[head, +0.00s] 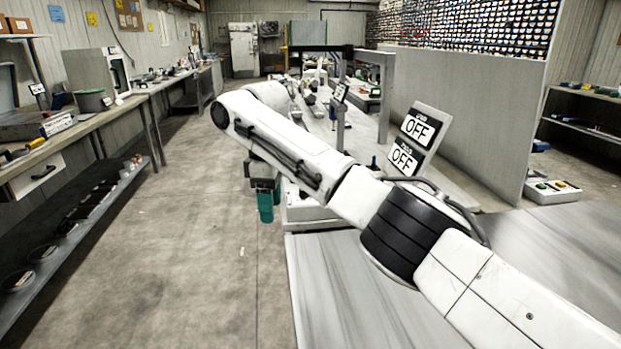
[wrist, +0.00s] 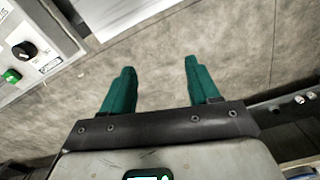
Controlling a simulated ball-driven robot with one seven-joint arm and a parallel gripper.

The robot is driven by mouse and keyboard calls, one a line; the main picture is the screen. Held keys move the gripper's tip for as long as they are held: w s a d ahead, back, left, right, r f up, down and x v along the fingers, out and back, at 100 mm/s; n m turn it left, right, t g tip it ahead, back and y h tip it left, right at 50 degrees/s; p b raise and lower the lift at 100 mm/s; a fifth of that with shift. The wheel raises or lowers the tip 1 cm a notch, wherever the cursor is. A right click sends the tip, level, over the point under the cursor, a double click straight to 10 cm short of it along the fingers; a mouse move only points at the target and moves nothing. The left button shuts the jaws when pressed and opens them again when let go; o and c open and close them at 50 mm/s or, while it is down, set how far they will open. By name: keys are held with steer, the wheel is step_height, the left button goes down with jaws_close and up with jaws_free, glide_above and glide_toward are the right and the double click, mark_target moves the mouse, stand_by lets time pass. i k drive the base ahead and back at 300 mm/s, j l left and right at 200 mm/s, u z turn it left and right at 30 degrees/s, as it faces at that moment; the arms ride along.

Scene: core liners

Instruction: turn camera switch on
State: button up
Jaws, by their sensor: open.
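Two black-on-white "OFF" signs show on a tilted panel (head: 428,114) right of centre in the head view; the small labels above the words are too small to read. In the wrist view, a light grey control box (wrist: 50,20) at the upper left carries a black rotary knob (wrist: 24,50) and a green button (wrist: 12,76). I cannot tell which control is the camera switch. My gripper (wrist: 160,68) has two green fingers, spread apart and empty. In the wrist view the box lies left of the fingers, apart from them. In the head view my gripper (head: 265,206) hangs beside the bench's left edge.
A long workbench (head: 340,290) runs ahead, with a grey partition (head: 470,95) on its right. A left-hand bench (head: 90,115) holds tools and boxes. The concrete aisle (head: 190,230) between them is clear. A box with coloured buttons (head: 552,190) sits at the right.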

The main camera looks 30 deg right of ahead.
mark_target(301, 194)
steer(key=i+l, duration=0.7)
steer(key=l, duration=0.2)
